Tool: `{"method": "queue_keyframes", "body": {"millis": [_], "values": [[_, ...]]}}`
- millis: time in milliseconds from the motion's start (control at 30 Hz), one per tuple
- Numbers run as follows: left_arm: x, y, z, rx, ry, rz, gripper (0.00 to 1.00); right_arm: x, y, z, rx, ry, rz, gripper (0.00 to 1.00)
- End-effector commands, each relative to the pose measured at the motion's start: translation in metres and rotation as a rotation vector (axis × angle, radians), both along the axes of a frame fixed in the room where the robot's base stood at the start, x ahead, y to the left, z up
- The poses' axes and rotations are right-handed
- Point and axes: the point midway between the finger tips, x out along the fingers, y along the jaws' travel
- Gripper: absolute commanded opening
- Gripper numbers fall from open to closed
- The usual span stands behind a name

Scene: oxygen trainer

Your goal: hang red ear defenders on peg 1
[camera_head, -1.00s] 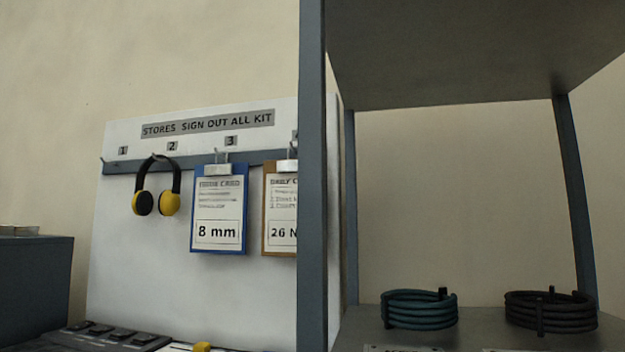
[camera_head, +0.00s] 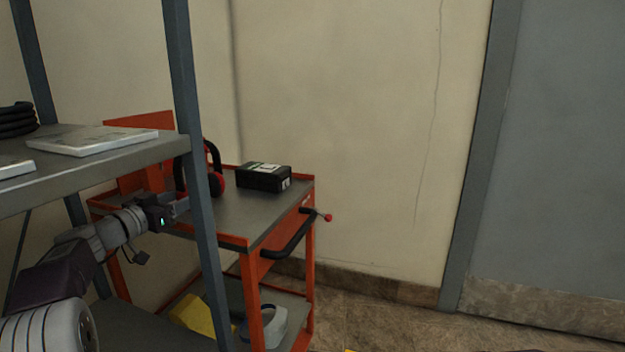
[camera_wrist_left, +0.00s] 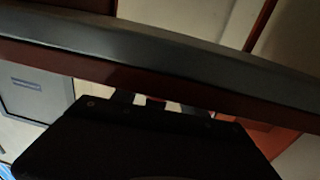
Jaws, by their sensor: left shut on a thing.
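The red ear defenders (camera_head: 217,184), with a black headband and red cups, are at the orange trolley's top, partly hidden behind the shelf post. My left gripper (camera_head: 178,207) reaches in from the left beside them and is shut on them; the post hides part of the grip. Whether the cups touch the trolley top is hard to tell. Peg 1 is out of view now. My right gripper is out of view.
The orange trolley (camera_head: 240,216) carries a black box (camera_head: 263,177) right of the ear defenders. A grey shelf post (camera_head: 190,130) stands in front of the arm. A shelf board (camera_head: 90,165) holds flat pale items. Floor at the right is open beside a grey door (camera_head: 560,150).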

Motion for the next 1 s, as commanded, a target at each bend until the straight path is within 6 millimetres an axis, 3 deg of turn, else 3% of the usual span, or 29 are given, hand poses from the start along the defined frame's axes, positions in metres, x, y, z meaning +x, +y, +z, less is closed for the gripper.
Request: {"method": "queue_keyframes", "body": {"millis": [133,367,667,900,1000], "values": [[-0.020,0.009,0.000,0.002,0.005,0.001,0.00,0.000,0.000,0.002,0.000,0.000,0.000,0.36],[-0.028,0.011,0.000,0.002,0.005,0.000,0.00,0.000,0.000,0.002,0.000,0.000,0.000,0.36],[-0.025,0.010,0.000,0.002,0.005,-0.002,0.00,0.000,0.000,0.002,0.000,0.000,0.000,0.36],[0.000,-0.001,0.001,0.003,0.003,-0.005,0.00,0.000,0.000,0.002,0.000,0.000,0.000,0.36],[0.000,0.000,0.030,0.004,0.001,-0.001,0.00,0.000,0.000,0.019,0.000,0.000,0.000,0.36]]}}
